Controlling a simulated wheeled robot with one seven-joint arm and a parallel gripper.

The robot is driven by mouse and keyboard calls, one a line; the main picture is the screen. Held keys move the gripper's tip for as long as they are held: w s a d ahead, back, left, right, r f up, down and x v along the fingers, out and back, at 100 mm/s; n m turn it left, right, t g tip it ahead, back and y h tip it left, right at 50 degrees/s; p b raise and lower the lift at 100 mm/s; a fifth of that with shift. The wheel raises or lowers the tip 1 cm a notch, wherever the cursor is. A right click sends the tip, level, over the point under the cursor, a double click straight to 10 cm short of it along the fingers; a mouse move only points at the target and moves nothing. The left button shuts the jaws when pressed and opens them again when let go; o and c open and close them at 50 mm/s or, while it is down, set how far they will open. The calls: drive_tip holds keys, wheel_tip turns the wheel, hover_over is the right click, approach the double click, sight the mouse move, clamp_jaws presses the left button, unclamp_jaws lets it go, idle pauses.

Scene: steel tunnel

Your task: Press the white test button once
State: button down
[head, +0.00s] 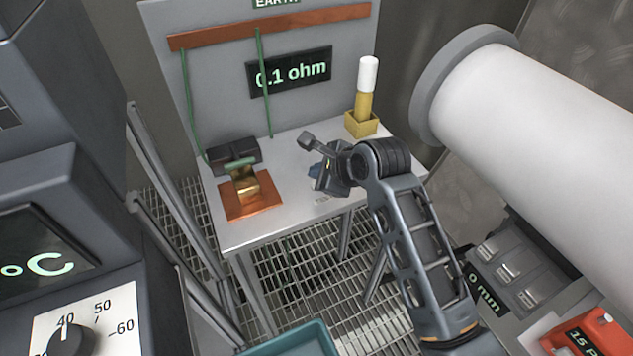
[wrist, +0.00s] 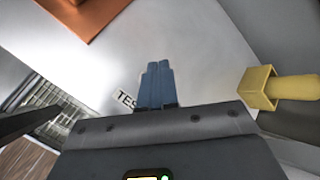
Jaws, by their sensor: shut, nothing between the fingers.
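My gripper (head: 316,181) is low over the front right part of the pale steel table (head: 240,231). In the wrist view its two blue fingers (wrist: 158,84) are together, with nothing held between them. A small label (head: 322,199) lies on the table top beside the gripper. In the wrist view the label (wrist: 127,99) reads "TES", and the rest is hidden behind the fingers. I cannot make out the white test button in either view; the gripper covers the table around the label. I cannot tell whether the fingertips touch anything.
A copper plate (head: 236,208) with a brass clamp (head: 244,187) is at the table's left. A yellow holder (head: 359,127) with a white-topped handle (head: 368,75) stands back right. A display (head: 290,72) reads "0.1 ohm". A large white cylinder (head: 540,130) is at right.

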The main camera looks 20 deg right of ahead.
drive_tip(key=shift+r, duration=2.4)
drive_tip(key=shift+f, duration=0.1)
drive_tip(key=s+f+n, duration=0.1)
drive_tip(key=s+f, duration=0.1)
drive_tip(key=s, duration=0.1)
drive_tip(key=s+d+f+n, duration=0.1)
drive_tip(key=s+f+n, duration=0.1)
drive_tip(key=s, duration=0.1)
drive_tip(key=s+f+n+t+h, duration=0.1)
drive_tip(key=s+f, duration=0.1)
drive_tip(key=s, duration=0.1)
drive_tip(key=shift+s+d+f+n, duration=0.25)
drive_tip(key=shift+s+f+n, duration=0.05)
drive_tip(key=shift+f+n, duration=0.1)
drive_tip(key=s+r+n+t+h+b, duration=0.1)
drive_tip(key=s+r+n+t, duration=0.15)
drive_tip(key=s+n, duration=1.7)
drive_tip(key=s+r+t, duration=0.1)
drive_tip(key=s+r, duration=0.2)
drive_tip(key=s, duration=0.5)
drive_tip(key=s+a+r+t, duration=0.1)
drive_tip(key=s+r, duration=0.3)
drive_tip(key=s, duration=0.3)
drive_tip(key=shift+s+a+r, duration=0.25)
drive_tip(key=shift+s, duration=0.1)
